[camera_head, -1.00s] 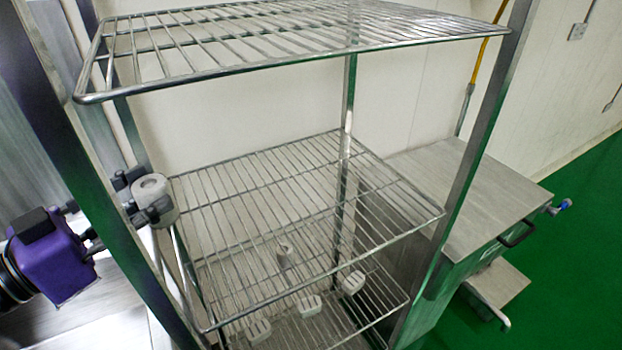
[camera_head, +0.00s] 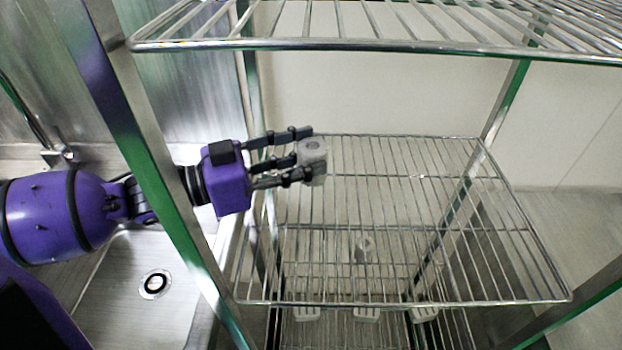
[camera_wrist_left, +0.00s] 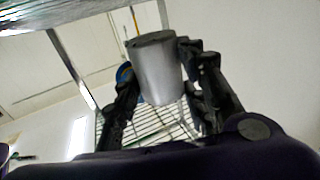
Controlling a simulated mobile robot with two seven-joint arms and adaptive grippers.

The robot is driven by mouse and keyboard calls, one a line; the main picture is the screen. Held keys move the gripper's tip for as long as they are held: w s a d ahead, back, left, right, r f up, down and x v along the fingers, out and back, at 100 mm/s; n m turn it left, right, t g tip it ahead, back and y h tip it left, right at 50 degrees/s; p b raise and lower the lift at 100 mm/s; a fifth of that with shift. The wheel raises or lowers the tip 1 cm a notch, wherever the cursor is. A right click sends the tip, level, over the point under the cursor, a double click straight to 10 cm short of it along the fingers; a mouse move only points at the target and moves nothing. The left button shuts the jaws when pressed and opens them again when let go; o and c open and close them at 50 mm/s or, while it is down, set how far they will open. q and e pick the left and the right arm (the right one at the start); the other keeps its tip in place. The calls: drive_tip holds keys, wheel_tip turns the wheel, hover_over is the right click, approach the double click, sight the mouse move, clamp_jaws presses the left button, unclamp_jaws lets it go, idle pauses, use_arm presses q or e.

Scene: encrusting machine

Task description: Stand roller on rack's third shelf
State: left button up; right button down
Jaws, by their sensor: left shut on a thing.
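The roller (camera_head: 313,160) is a short pale grey cylinder with a hole in its top. My left gripper (camera_head: 306,155) is shut on the roller and holds it upright over the left part of a wire shelf (camera_head: 400,200) of the rack. The roller also shows in the left wrist view (camera_wrist_left: 158,75), between the dark fingers. I cannot tell whether its base touches the shelf. My right gripper is not in view.
An upper wire shelf (camera_head: 400,35) hangs above the gripper. A metal post (camera_head: 160,180) stands in front of my left arm. A lower shelf (camera_head: 340,335) bears several small white items. The shelf around the roller is clear. A sink (camera_head: 140,290) lies at left.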

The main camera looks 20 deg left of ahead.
sight(303, 181)
use_arm(q)
drive_tip(key=shift+f, duration=0.7)
wheel_tip(303, 181, down, 3)
drive_tip(key=shift+f, duration=0.3)
drive_tip(key=o, duration=1.2)
drive_tip(key=shift+f, duration=0.1)
drive_tip(key=shift+o, duration=0.2)
